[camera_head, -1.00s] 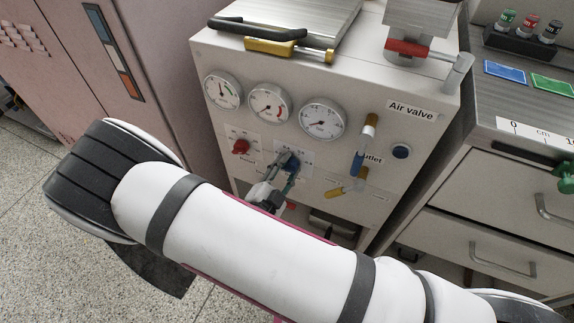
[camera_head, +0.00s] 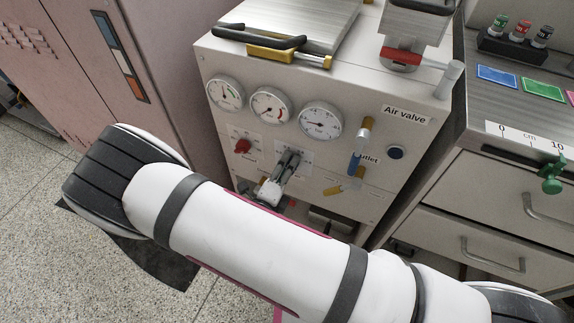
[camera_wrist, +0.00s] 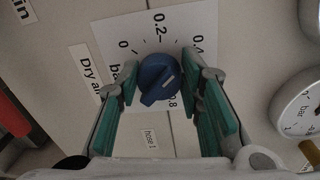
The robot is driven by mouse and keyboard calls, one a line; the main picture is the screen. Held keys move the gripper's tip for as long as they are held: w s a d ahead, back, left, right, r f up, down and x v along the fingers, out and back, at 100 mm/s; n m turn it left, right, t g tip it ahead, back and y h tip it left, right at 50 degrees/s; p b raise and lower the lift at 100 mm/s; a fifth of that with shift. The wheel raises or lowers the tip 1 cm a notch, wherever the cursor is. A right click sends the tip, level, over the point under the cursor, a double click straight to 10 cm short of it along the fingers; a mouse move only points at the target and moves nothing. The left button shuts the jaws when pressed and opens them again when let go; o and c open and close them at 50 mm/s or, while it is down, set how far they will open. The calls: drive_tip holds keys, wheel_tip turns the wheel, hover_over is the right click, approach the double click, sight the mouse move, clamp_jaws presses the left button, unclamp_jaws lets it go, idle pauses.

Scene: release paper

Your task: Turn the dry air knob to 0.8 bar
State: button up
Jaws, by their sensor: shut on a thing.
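The dry air knob (camera_wrist: 158,80) is blue, with a pale line on its face, on a white scale plate (camera_wrist: 112,38) marked in bar. The 0, 0.2 and 0.4 marks show. The 0.8 mark lies just below right of the knob, partly covered by a finger. The pale line slants to the upper right. In the wrist view my gripper (camera_wrist: 161,83) has its teal-padded fingers on both sides of the knob, shut on it. In the head view my gripper (camera_head: 288,165) reaches the panel's lower middle and hides the knob.
Three dial gauges (camera_head: 320,120) sit above on the panel. A red knob (camera_head: 243,146) is left of my gripper. A blue-handled outlet valve (camera_head: 355,163) and a yellow-handled valve (camera_head: 334,189) are close on the right. A drawer cabinet (camera_head: 480,205) stands right.

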drive_tip(key=m, duration=0.3)
drive_tip(key=shift+d+m, duration=0.1)
drive_tip(key=shift+m, duration=0.2)
drive_tip(key=m, duration=0.3)
drive_tip(key=shift+s+p, duration=0.1)
drive_tip(key=shift+p, duration=0.3)
drive_tip(key=m, duration=0.3)
drive_tip(key=shift+d+m+t+y, duration=0.1)
drive_tip(key=shift+m+t+y, duration=0.2)
drive_tip(key=shift+m, duration=0.1)
drive_tip(key=m, duration=0.3)
drive_tip(key=shift+d+m, duration=0.1)
drive_tip(key=shift+m, duration=0.2)
drive_tip(key=m, duration=0.4)
drive_tip(key=shift+s+t+p, duration=0.1)
drive_tip(key=shift+t+p, duration=0.2)
drive_tip(key=m, duration=0.5)
drive_tip(key=shift+f, duration=0.1)
drive_tip(key=shift+m, duration=0.4)
drive_tip(key=o, duration=1.2)
drive_tip(key=shift+c, duration=0.2)
